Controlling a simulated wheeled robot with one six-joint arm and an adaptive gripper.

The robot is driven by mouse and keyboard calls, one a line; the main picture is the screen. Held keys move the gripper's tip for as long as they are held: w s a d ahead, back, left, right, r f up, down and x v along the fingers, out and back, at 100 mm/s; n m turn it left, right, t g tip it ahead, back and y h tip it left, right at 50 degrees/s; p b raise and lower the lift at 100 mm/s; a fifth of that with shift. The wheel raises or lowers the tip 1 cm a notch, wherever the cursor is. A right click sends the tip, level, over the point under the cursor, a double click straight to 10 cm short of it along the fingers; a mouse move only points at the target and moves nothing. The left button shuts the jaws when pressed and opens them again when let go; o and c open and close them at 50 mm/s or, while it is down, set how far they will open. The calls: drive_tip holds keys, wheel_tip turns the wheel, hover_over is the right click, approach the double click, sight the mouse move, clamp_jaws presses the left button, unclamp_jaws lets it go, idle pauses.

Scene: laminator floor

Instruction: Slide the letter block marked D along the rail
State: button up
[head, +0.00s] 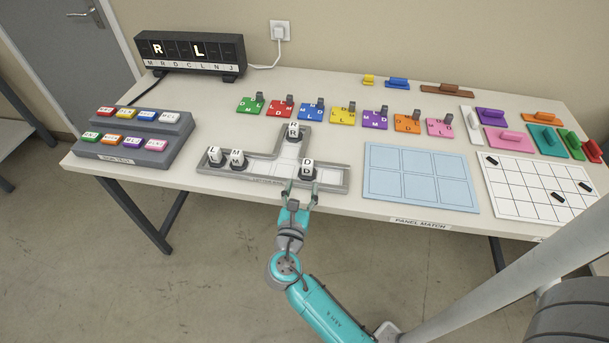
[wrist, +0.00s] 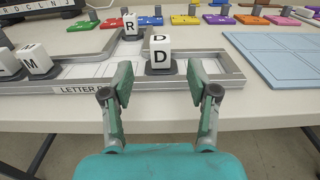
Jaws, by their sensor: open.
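The D block (head: 307,169) is a white cube with a black letter on a dark base, standing in the right part of the grey T-shaped rail tray (head: 335,182). In the wrist view the D block (wrist: 159,52) is upright just beyond my fingertips. My gripper (head: 301,188) is open and empty, its two fingers (wrist: 163,88) spread to either side in front of the block, apart from it. The R block (head: 294,131) stands in the tray's upper branch. The L block (head: 214,155) and M block (head: 236,158) stand in the left part.
A grey button console (head: 130,140) stands left of the tray. A blue grid panel (head: 420,176) lies to the right. Coloured lettered plates (head: 343,115) line up behind the tray.

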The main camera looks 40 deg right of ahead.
drive_tip(key=shift+v, duration=1.05)
drive_tip(key=s+a+f+m+t+y, duration=0.1)
drive_tip(key=s+a+f+m+y, duration=0.4)
drive_tip(key=s, duration=0.3)
drive_tip(key=s+a+f+m+t+y, duration=0.1)
drive_tip(key=s+a+f+m+y, duration=0.2)
drive_tip(key=s+f+y, duration=0.45)
drive_tip(key=s+a+r+m+t+y, duration=0.1)
drive_tip(key=s+a+r+m, duration=0.2)
drive_tip(key=s+r+m, duration=0.4)
drive_tip(key=s+a+r+m, duration=0.2)
drive_tip(key=s+r+m, duration=0.6)
drive_tip(key=s+m, duration=0.2)
drive_tip(key=shift+s+a+m+t+y, duration=0.3)
drive_tip(key=shift+s+a+t+y, duration=0.1)
drive_tip(key=shift+s, duration=0.5)
drive_tip(key=shift+r, duration=0.15)
